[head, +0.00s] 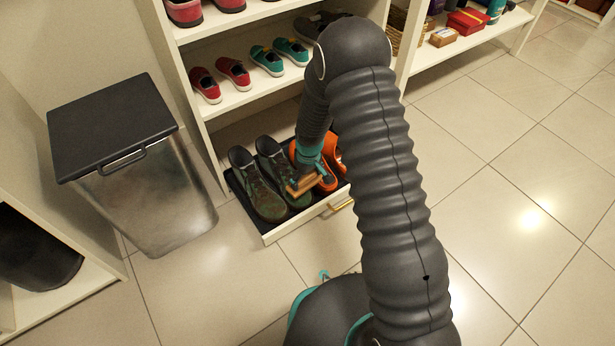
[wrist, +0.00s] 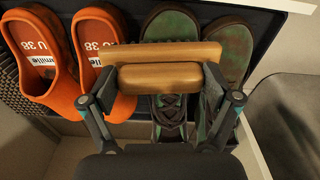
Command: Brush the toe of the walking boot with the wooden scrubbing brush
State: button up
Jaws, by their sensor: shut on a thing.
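The pair of dark green walking boots (head: 262,192) stands in the pulled-out drawer, toes toward its front. In the wrist view the toes (wrist: 232,50) are at the top right, green with brown patches, and dark laces show below. My gripper (head: 304,178) is shut on the wooden scrubbing brush (head: 302,187). In the wrist view the brush (wrist: 158,76) lies crosswise between the fingers of my gripper (wrist: 160,88), bristles toward the top. It is over the boot beside the clogs and hides part of it. I cannot tell whether the bristles touch the boot.
Orange clogs (wrist: 100,60) sit beside the boots in the drawer (head: 292,229). A dark-lidded metal bin (head: 150,190) stands left of the drawer. Shelves with red shoes (head: 234,73) and teal shoes (head: 291,50) rise behind. The tiled floor to the right is clear.

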jog(key=shift+s+a, duration=1.2)
jog(key=shift+a, duration=0.25)
jog(key=shift+w+d+f+b, duration=0.1)
jog(key=shift+w+d+b, duration=0.2)
jog(key=shift+w+d, duration=0.6)
jog(key=shift+w+d+b, duration=0.3)
jog(key=shift+w+d, duration=0.35)
jog(key=shift+d, duration=0.3)
jog(key=shift+s+a, duration=0.85)
jog(key=shift+a, duration=0.1)
jog(key=shift+s+a, duration=0.7)
jog(key=shift+a, duration=0.2)
jog(key=shift+w+d, duration=0.75)
jog(key=shift+d, duration=0.2)
jog(key=shift+w+d, duration=0.75)
jog(key=shift+d, duration=0.15)
jog(key=shift+s+a, duration=0.75)
jog(key=shift+a, duration=0.2)
jog(key=shift+s+a, duration=0.75)
jog(key=shift+a, duration=0.15)
jog(key=shift+w+d, duration=0.75)
jog(key=shift+d, duration=0.2)
